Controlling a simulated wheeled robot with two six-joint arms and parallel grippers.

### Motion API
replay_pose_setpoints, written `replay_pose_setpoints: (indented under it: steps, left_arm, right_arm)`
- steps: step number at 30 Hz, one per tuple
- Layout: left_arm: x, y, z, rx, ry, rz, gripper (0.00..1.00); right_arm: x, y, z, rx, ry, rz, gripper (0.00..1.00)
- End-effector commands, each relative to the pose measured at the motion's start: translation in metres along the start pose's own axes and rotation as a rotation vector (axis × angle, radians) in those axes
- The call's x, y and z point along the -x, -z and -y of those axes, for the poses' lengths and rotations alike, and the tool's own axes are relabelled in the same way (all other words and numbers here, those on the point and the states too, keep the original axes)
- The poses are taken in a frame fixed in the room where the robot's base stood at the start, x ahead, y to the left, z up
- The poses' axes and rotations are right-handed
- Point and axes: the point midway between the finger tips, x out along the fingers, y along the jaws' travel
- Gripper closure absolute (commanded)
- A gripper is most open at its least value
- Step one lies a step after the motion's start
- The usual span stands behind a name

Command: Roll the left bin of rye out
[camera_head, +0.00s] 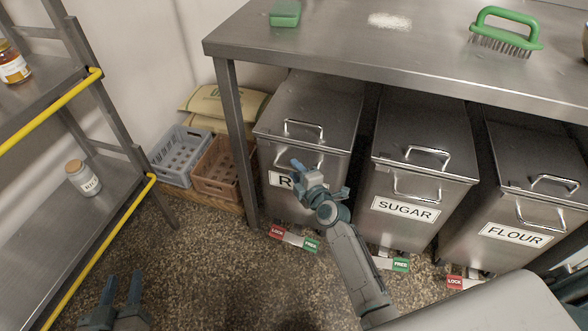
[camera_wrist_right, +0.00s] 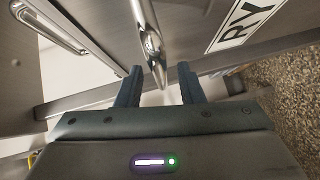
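The left bin (camera_head: 306,105) is a steel bin under the table. Its label (camera_head: 279,179) is mostly covered by my right gripper; an R shows, and the right wrist view shows "RY" (camera_wrist_right: 245,24). My right gripper (camera_head: 305,172) is at the bin's front. In the right wrist view its two fingers stand apart, with the bar of a front handle (camera_wrist_right: 150,45) between them; contact is not clear. By the bin's foot are a red LOCK tag (camera_head: 277,232) and a green FREE tag (camera_head: 310,244). My left gripper (camera_head: 122,292) is open and empty at the lower left.
The sugar bin (camera_head: 412,150) and flour bin (camera_head: 520,190) stand to the right. The table (camera_head: 340,45) overhangs the bins, and its leg (camera_head: 238,140) is just left of the rye bin. Crates (camera_head: 217,184) and a yellow-edged rack (camera_head: 100,180) stand at left. Floor (camera_head: 220,275) in front is clear.

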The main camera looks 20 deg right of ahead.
Motion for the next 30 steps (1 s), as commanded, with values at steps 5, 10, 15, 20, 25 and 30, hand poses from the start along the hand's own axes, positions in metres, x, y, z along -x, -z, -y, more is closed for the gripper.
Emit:
replay_pose_setpoints:
  steps: [5, 10, 15, 20, 25, 30]
  left_arm:
    - [-0.0005, 0.0008, 0.0001, -0.001, 0.000, -0.004, 0.64]
    - [-0.0007, 0.0012, 0.0001, -0.001, 0.000, -0.006, 0.64]
    - [-0.0008, 0.0014, 0.0001, -0.001, 0.000, -0.007, 0.64]
    - [-0.0007, 0.0014, 0.0001, -0.002, 0.000, -0.007, 0.64]
    - [-0.0008, 0.0013, 0.0002, -0.002, 0.000, -0.007, 0.64]
    - [-0.0017, 0.0054, 0.0006, -0.006, 0.001, -0.038, 0.64]
  right_arm:
    - [-0.0141, -0.0001, 0.0008, 0.001, 0.002, 0.000, 0.66]
    - [-0.0160, 0.0000, 0.0007, 0.001, 0.001, 0.000, 0.66]
    - [-0.0158, 0.0000, 0.0007, 0.000, 0.001, 0.000, 0.73]
    - [-0.0157, -0.0001, 0.0007, 0.001, 0.001, 0.000, 1.00]
    - [-0.0156, 0.0000, 0.0008, 0.000, 0.001, 0.000, 1.00]
    - [-0.0142, 0.0013, 0.0025, 0.000, 0.002, 0.000, 1.00]
